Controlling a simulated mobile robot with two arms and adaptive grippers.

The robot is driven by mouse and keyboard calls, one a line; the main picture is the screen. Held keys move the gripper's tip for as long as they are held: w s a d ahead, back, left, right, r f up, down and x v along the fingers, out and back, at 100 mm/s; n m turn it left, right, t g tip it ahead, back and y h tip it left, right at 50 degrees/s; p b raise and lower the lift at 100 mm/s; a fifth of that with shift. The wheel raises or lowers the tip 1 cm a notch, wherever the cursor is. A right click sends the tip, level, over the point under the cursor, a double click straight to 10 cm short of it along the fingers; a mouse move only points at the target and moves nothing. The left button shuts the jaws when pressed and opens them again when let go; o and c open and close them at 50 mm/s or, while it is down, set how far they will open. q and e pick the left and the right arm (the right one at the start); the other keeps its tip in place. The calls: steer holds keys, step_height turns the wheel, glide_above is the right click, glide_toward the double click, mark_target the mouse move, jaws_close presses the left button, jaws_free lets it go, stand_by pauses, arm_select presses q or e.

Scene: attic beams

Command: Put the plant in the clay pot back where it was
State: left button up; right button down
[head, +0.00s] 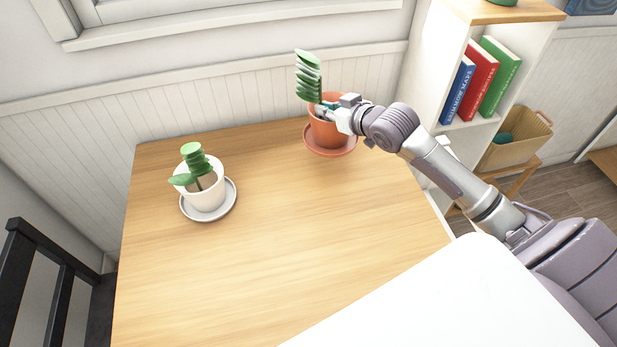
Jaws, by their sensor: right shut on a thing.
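The clay pot (325,131) stands upright on or just over a terracotta saucer (345,151) at the back right of the wooden table; I cannot tell whether they touch. Its green plant (308,77) rises above the rim and leans left. My right gripper (334,112) is at the pot's upper right side, shut on the pot; the fingertips are partly hidden against it. My left gripper is not in view.
A white pot (207,194) with a green plant stands on a grey saucer (229,206) at the table's left. The table's middle (290,230) is clear. A white bookshelf (450,100) stands close at the right, with a wall behind.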

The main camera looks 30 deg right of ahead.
steer(key=shift+w+d+r, duration=0.35)
steer(key=shift+d+r, duration=0.45)
steer(key=shift+r, duration=0.05)
steer(key=shift+w+d+r, duration=0.15)
steer(key=shift+d, duration=0.05)
steer(key=shift+a+f, duration=0.2)
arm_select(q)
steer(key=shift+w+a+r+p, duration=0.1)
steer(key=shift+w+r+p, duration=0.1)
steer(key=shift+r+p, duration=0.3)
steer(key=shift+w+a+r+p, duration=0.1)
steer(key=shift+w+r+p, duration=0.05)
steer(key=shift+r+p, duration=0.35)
arm_select(e)
steer(key=s+a+f, duration=0.3)
steer(key=a+f, duration=0.7)
steer(key=shift+s+a+f, duration=0.2)
steer(key=shift+s+f, duration=0.05)
steer(key=shift+s, duration=0.05)
